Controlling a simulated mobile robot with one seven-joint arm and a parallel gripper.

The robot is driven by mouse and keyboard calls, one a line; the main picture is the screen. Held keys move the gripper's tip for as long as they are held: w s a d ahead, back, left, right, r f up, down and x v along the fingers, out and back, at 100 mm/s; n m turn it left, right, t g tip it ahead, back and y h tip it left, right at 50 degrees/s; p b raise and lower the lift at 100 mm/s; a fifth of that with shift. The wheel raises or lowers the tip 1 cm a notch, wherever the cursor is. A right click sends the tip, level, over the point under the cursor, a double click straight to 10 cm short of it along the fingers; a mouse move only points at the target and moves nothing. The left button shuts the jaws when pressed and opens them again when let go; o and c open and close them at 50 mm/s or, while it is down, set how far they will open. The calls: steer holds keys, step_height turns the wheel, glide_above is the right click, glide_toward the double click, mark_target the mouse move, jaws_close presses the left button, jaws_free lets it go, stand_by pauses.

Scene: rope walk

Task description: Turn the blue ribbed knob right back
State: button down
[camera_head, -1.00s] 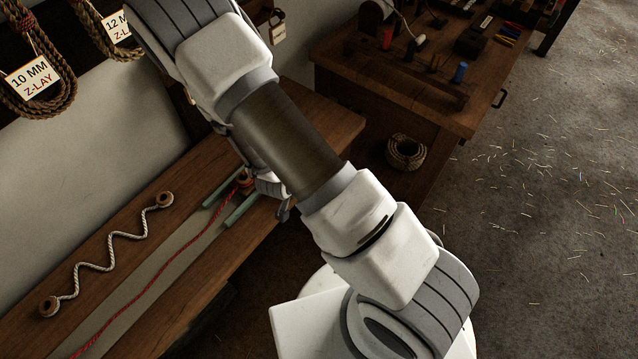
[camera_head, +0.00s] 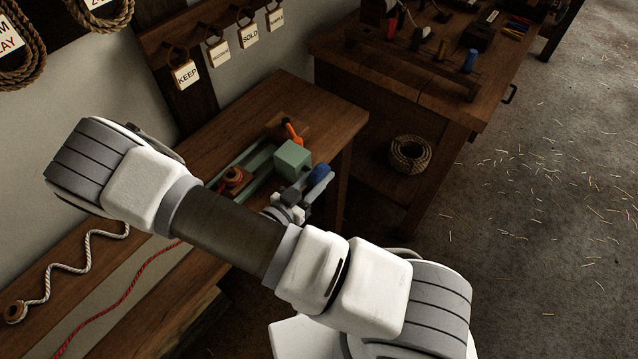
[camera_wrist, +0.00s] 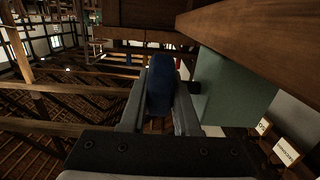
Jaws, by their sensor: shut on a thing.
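The blue ribbed knob (camera_head: 319,174) sits at the right end of a pale green box (camera_head: 292,158) on the bench. My gripper (camera_head: 303,192) is at the knob, coming from the front of the bench. In the wrist view the blue knob (camera_wrist: 160,86) lies between my two fingers (camera_wrist: 158,105), which are shut on it. The green box shows close beside the right finger in the wrist view (camera_wrist: 236,88). The knob's far side is hidden by the fingers and the view angle.
An orange-red lever (camera_head: 292,131) stands behind the green box. A wooden spool with red cord (camera_head: 233,179) sits between green rails. Tags hang on the wall, one marked KEEP (camera_head: 186,75). A second table (camera_head: 400,95) and a rope coil (camera_head: 409,154) are to the right.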

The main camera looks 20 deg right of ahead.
steer(key=shift+f+t+h+b, duration=0.1)
steer(key=shift+t+h+b, duration=0.35)
steer(key=shift+b, duration=0.35)
steer(key=c, duration=0.6)
jaws_free()
steer(key=shift+c, duration=0.2)
steer(key=v, duration=1.7)
steer(key=shift+a, duration=0.2)
